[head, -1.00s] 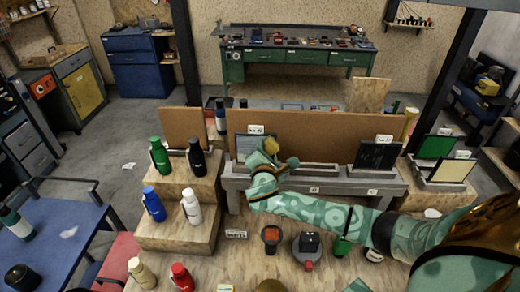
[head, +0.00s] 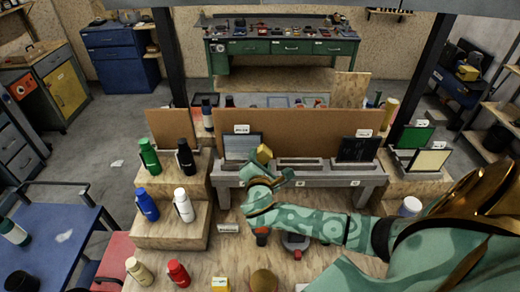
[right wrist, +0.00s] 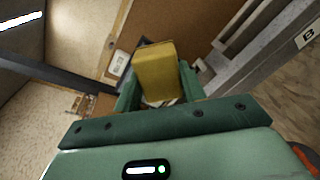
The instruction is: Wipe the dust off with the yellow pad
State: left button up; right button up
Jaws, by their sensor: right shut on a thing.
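The yellow pad (head: 264,153) is held up by my right gripper (head: 270,174) above the grey bench, just right of a pale grey panel (head: 241,148). In the right wrist view the pad (right wrist: 156,72) stands between the green fingers of the gripper (right wrist: 158,98), which are shut on it. The pale panel leans upright at the bench's left end and looks hazy, but I cannot make out separate dust. A dark panel (head: 358,150) with faint marks stands at the right end. I see no contact between pad and panel. My left gripper is not in view.
A brown board (head: 310,131) stands behind the grey bench (head: 300,176). Bottles, including a green one (head: 149,158) and a white one (head: 183,205), stand on wooden steps at left. Green (head: 415,138) and cream (head: 430,161) panels stand at right.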

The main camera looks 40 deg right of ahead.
jog(key=shift+s+a, duration=0.2)
jog(key=shift+s, duration=0.05)
jog(key=shift+p+v, duration=0.9)
jog(key=shift+v, duration=0.65)
jog(key=shift+f, duration=0.1)
